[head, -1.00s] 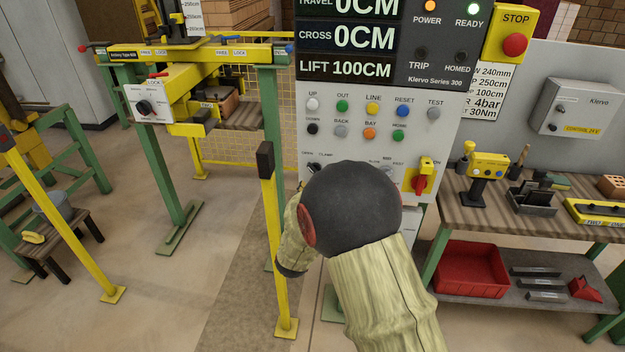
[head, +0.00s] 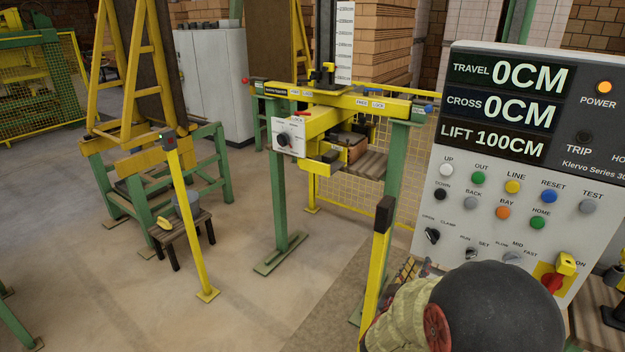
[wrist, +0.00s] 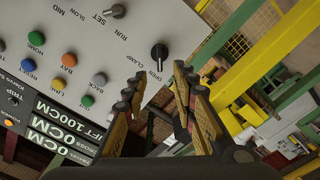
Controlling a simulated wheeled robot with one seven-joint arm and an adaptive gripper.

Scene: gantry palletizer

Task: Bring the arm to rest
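My arm (head: 490,305) is folded in front of the control panel (head: 470,185) in the head view, at the lower right. Its dark round joint covers the panel's lower edge. My gripper (wrist: 155,80) shows in the wrist view with its two fingers apart and nothing between them. The fingertips point toward the panel's face near the open/clamp knob (wrist: 159,53); I cannot tell the exact distance, and no contact is visible. In the head view the gripper is mostly hidden behind my arm.
A yellow post (head: 377,270) with a black cap stands close left of my arm. Another yellow post (head: 190,220) stands farther left by a small stool (head: 182,232). The gantry frame (head: 279,190) stands behind. Open floor lies at the left front.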

